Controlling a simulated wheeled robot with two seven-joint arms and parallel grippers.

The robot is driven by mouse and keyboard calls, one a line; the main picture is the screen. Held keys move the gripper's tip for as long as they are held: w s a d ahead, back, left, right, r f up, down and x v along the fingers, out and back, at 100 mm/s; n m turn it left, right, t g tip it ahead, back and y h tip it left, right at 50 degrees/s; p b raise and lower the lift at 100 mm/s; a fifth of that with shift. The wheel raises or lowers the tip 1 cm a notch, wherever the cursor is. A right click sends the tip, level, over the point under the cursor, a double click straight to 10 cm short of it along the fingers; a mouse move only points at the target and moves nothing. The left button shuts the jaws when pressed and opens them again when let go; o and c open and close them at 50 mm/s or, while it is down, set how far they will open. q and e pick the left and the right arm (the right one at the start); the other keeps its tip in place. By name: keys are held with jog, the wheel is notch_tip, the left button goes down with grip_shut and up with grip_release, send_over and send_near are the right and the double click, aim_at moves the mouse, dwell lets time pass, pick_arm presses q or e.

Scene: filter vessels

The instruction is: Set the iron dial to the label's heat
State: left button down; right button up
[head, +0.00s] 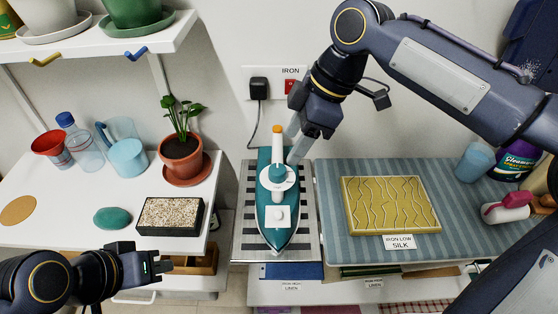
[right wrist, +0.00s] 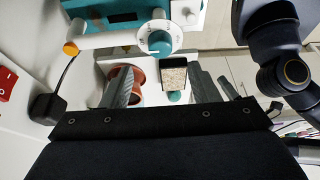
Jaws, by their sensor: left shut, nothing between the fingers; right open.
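The teal and white iron (head: 277,226) lies on a striped rest, orange-tipped end toward the wall. Its dial (head: 277,174) is a white disc with a teal knob; the dial also shows in the right wrist view (right wrist: 160,42), its marks too small to read. The label (head: 398,242) reads "IRON LOW SILK" and sits at the front edge of a folded yellow cloth (head: 390,204). My right gripper (head: 297,145) is open and empty, beside the iron's far end and just right of the dial, apart from it. My left gripper (head: 160,266) is shut and empty, low at the left.
A red wall switch (head: 290,87) marked IRON and a black plug (head: 259,88) are behind the iron. Left table holds a plant pot (head: 181,150), a gravel tray (head: 170,215) and a blue jug (head: 127,157). A striped ironing surface (head: 330,215) lies right of the iron.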

aim_at(278, 169)
jog(key=x, duration=0.7)
jog(key=shift+f, duration=0.15)
jog(key=shift+c, duration=0.2)
jog(key=c, duration=0.9)
